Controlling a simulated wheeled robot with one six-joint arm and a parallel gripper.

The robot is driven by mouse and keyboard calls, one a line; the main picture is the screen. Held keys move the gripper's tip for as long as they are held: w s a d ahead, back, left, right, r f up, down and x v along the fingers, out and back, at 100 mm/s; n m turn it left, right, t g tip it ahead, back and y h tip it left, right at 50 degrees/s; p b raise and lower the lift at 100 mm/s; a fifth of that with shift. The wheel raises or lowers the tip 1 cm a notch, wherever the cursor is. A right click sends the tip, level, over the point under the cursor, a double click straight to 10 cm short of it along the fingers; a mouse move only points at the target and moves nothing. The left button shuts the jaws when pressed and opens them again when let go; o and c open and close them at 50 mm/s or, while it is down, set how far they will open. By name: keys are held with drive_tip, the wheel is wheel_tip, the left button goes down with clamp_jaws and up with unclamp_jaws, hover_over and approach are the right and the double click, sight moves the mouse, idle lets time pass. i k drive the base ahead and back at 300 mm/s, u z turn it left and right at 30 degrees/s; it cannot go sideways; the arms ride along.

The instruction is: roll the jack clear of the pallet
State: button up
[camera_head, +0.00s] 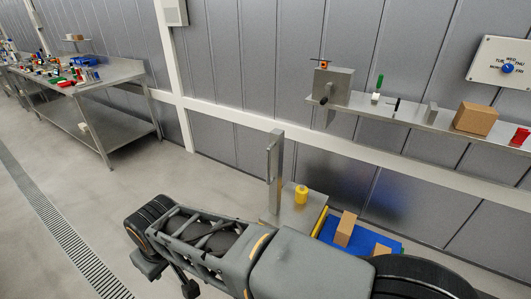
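The jack shows in the head view as a grey steel upright with a handle slot (275,170) on a flat grey base (297,214). A yellow cylinder (301,194) stands on that base. A yellow strip (320,222) lies between the base and a blue pallet (328,232); it looks like a fork of the jack, but its far end is hidden. The pallet bears small cardboard boxes (346,228). My own arm crosses the foreground and hides the near side of the jack and pallet. I cannot make out my gripper's fingers.
A wall shelf (410,119) with a vise-like block, a box (475,118) and small items hangs behind the pallet. A steel workbench (110,75) stands at the back left. Floor (130,180) between bench and jack is clear; a drain grate (60,225) runs along the left.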

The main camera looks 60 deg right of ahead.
sight(300, 207)
drive_tip(key=z, duration=0.55)
drive_tip(key=i, duration=0.8)
drive_tip(key=z, duration=1.25)
drive_tip(key=i, duration=0.25)
drive_tip(key=z, duration=0.2)
